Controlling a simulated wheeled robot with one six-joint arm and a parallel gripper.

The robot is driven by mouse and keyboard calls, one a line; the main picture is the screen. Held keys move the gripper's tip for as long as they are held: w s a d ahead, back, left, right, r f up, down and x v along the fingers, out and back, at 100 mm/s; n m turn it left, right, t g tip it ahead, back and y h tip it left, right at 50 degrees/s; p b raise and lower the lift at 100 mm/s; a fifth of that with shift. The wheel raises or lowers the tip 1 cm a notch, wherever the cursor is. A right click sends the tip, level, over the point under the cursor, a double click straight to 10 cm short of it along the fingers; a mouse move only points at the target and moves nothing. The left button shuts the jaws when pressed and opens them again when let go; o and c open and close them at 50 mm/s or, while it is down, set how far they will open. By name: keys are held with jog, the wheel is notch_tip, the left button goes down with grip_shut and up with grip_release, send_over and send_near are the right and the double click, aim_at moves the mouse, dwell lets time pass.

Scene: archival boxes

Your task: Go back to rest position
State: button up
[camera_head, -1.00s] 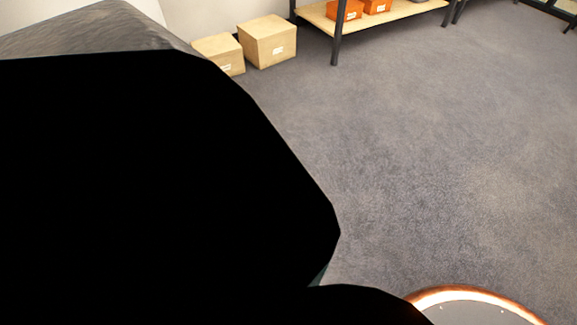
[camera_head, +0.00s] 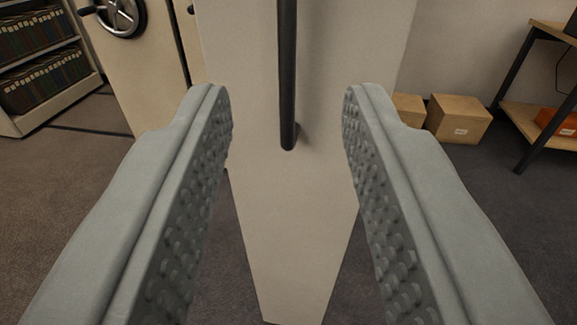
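My gripper (camera_head: 288,112) is open, with its two grey, studded fingers wide apart. Nothing is held between them. Past the fingertips stands a tall cream panel (camera_head: 295,220) with a dark vertical bar handle (camera_head: 288,75). The handle shows in the gap between the fingers, and I see no finger touching it. How far the fingertips are from the panel is hard to tell.
A cream cabinet with a handwheel (camera_head: 122,14) stands at the upper left, beside shelves of dark files (camera_head: 45,70). Cardboard boxes (camera_head: 458,118) sit on the floor at the right. A dark-legged shelf (camera_head: 530,120) holds an orange box (camera_head: 562,122). Grey carpet shows on both sides.

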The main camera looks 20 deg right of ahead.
dwell(0.4)
notch_tip(320, 180, up, 9)
jog(key=s+n+t+y, duration=0.2)
jog(key=n+t+y, duration=0.15)
jog(key=y, duration=0.25)
jog(key=s+d+f+n+g+y, duration=0.1)
jog(key=s+d+f+g, duration=0.1)
jog(key=s+d, duration=0.3)
jog(key=shift+s+d+f+g, duration=0.2)
jog(key=shift+s+f+g, duration=0.15)
jog(key=shift+s, duration=0.1)
